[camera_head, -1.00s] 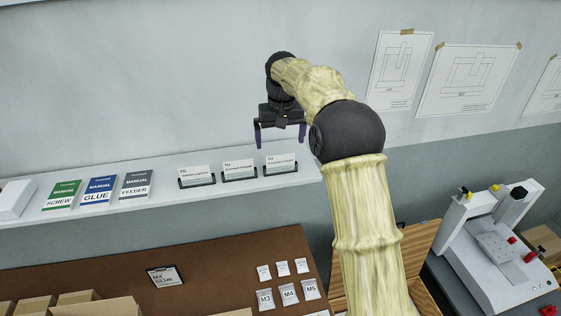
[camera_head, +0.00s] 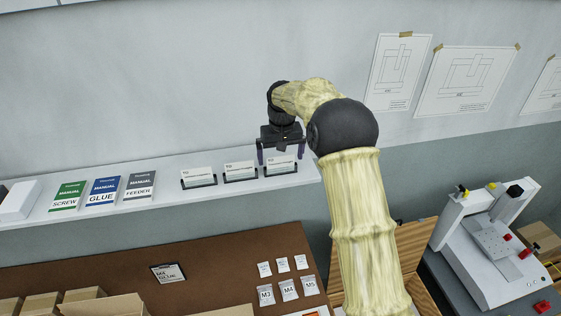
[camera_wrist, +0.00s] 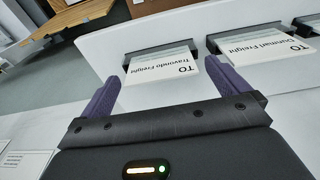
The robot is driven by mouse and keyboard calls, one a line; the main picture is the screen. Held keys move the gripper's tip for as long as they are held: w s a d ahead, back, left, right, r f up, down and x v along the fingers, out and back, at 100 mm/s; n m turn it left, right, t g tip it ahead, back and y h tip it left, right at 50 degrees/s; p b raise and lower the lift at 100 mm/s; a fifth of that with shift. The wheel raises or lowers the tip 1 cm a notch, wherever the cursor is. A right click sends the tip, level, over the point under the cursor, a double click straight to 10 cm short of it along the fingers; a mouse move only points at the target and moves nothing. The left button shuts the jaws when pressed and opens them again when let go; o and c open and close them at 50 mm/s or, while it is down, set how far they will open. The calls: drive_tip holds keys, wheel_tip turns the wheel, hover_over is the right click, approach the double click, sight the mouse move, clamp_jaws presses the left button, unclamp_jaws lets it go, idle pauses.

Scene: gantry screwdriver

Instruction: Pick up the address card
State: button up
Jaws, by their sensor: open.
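Three white address cards stand in black holders in a row on the white shelf. The right card (camera_head: 281,164) is below and between the fingers of my gripper (camera_head: 281,157). In the wrist view this card (camera_wrist: 165,65) reads "TO Travindo Freight", upside down, between the two purple fingertips (camera_wrist: 160,73). My gripper is open with nothing held; I cannot tell whether it touches the card. The middle card (camera_head: 239,168) also shows in the wrist view (camera_wrist: 268,44), reading "TO", with a name ending in "Freight". The left card (camera_head: 198,173) is apart to the left.
The white shelf (camera_head: 200,198) runs along the wall. Green, blue and grey manuals (camera_head: 103,190) stand left of the cards. Below is a brown board (camera_head: 221,256) with small labelled bags (camera_head: 288,289). A white gantry machine (camera_head: 490,240) stands at the right.

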idle(0.4)
drive_tip(key=c, duration=1.1)
wheel_tip(320, 180, up, 10)
drive_tip(key=b, duration=0.3)
